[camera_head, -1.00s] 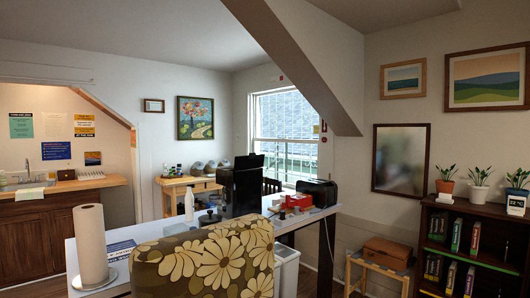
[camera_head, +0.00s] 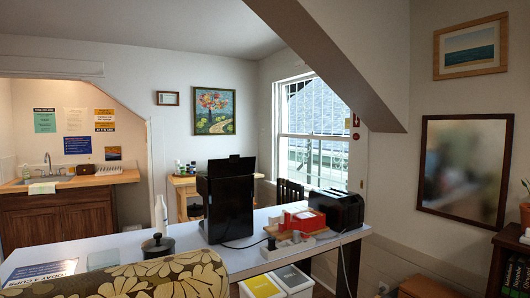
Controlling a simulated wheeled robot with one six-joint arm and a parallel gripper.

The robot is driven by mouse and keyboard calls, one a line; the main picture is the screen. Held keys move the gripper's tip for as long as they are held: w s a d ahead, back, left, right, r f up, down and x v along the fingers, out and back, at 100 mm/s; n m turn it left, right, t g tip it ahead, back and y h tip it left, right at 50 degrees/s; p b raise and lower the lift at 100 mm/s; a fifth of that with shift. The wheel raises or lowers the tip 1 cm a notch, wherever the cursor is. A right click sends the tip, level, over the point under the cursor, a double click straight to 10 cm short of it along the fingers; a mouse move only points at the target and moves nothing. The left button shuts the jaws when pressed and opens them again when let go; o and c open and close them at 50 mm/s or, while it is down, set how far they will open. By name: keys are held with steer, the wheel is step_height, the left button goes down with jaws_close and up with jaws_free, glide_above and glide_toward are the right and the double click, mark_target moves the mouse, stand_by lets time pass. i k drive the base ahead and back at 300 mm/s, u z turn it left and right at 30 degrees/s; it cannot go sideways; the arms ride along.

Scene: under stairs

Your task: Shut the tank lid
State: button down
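A tall black appliance (camera_head: 229,205) stands upright on the white counter, near its middle. A thin dark panel (camera_head: 235,166) rises at its top; it may be the tank lid standing up, but I cannot tell for sure. No tank is clearly visible. My gripper and arm are not in this view.
A patterned chair back (camera_head: 140,278) blocks the near left. On the white counter (camera_head: 195,262) are a white bottle (camera_head: 160,215), a dark lidded pot (camera_head: 157,246), a red box (camera_head: 304,219) and a black toaster (camera_head: 338,209). Bins (camera_head: 262,287) stand below the counter.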

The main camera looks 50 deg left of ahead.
mark_target(235, 165)
steer(key=i, duration=1.65)
steer(key=u, duration=1.4)
steer(key=i, duration=0.85)
steer(key=u, duration=1.7)
steer(key=i, duration=0.3)
